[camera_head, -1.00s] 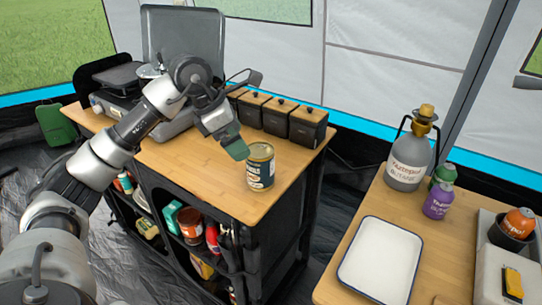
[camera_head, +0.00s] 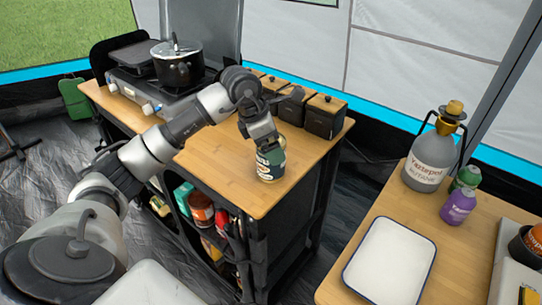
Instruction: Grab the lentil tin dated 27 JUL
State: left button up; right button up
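A tin (camera_head: 269,173) with a dark blue and cream label stands upright near the front right corner of the wooden counter. Its date is too small to read. My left gripper (camera_head: 270,150) points down at the tin, and a green finger pad overlaps its upper part. The other finger is hidden, so I cannot tell whether the gripper is closed on the tin or only beside it. My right gripper is not in view.
Dark canisters with wooden lids (camera_head: 323,115) stand behind the tin. A pot (camera_head: 177,66) sits on the stove at the back left. On the right-hand table are a white tray (camera_head: 388,262), a grey butane bottle (camera_head: 430,160) and a purple canister (camera_head: 458,206).

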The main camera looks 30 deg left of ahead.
pick_arm(q)
jog(key=shift+x, duration=0.85)
jog(key=shift+c, duration=0.5)
jog(key=shift+r, duration=0.1)
jog(key=c, duration=1)
jog(key=shift+r, duration=0.1)
